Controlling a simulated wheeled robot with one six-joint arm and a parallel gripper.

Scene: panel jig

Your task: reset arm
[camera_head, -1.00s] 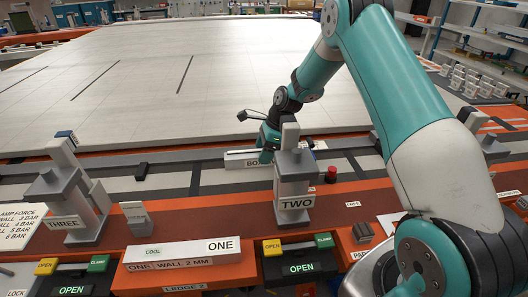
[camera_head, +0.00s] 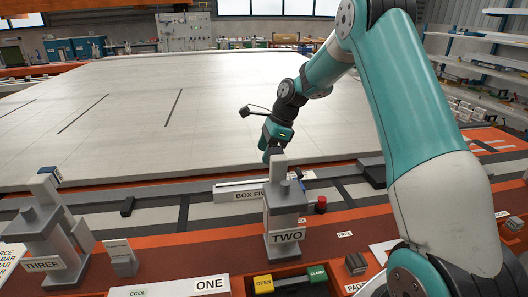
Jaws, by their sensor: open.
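My gripper (camera_head: 271,151) hangs just behind and above the grey clamp post labelled TWO (camera_head: 285,212). The post's top overlaps its lower end, so the fingertips are partly hidden. The jaws are open and I see nothing held in them. My teal and white arm reaches in from the right side, with the wrist bent downward. A long white block labelled BOX FIV, the rest of its label hidden (camera_head: 236,191), lies on the rail behind the post, below the gripper and apart from it.
A grey clamp post labelled THREE (camera_head: 42,240) stands at left. A white block labelled ONE (camera_head: 180,288) and a yellow OPEN button (camera_head: 263,284) are at the front. A red button (camera_head: 321,204) sits right of post TWO. The big pale panel (camera_head: 150,120) behind is clear.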

